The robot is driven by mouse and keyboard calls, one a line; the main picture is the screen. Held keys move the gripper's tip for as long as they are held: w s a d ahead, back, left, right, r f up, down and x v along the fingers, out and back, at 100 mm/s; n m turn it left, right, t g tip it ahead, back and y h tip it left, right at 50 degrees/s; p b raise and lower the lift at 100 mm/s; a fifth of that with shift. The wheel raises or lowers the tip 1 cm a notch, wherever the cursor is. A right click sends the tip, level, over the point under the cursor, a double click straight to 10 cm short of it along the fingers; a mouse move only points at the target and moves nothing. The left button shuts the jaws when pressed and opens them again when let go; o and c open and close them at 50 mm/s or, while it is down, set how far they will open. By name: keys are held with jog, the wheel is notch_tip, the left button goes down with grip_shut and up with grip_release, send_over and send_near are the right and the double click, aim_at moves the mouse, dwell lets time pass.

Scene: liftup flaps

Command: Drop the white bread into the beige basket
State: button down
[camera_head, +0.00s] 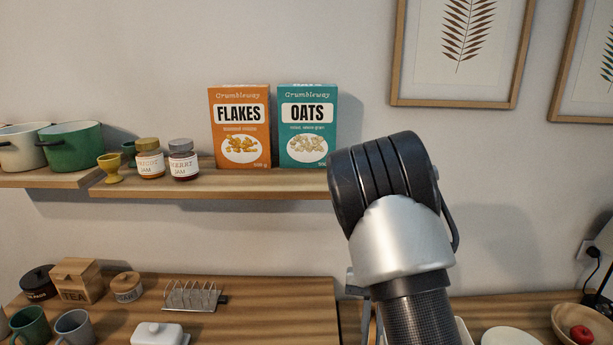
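I see no white bread and no clear beige basket in the head view. My own arm, a black and silver link, rises through the middle right and hides part of the counter and shelf behind it. My gripper is not in view, so I cannot see whether it holds anything.
A wall shelf (210,188) holds an orange flakes box (240,128), a teal oats box (307,127) and jam jars (150,160). Below, the wooden counter (260,310) carries a toast rack (193,296), a white butter dish (158,334) and mugs. A bowl (562,322) with red fruit stands right.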

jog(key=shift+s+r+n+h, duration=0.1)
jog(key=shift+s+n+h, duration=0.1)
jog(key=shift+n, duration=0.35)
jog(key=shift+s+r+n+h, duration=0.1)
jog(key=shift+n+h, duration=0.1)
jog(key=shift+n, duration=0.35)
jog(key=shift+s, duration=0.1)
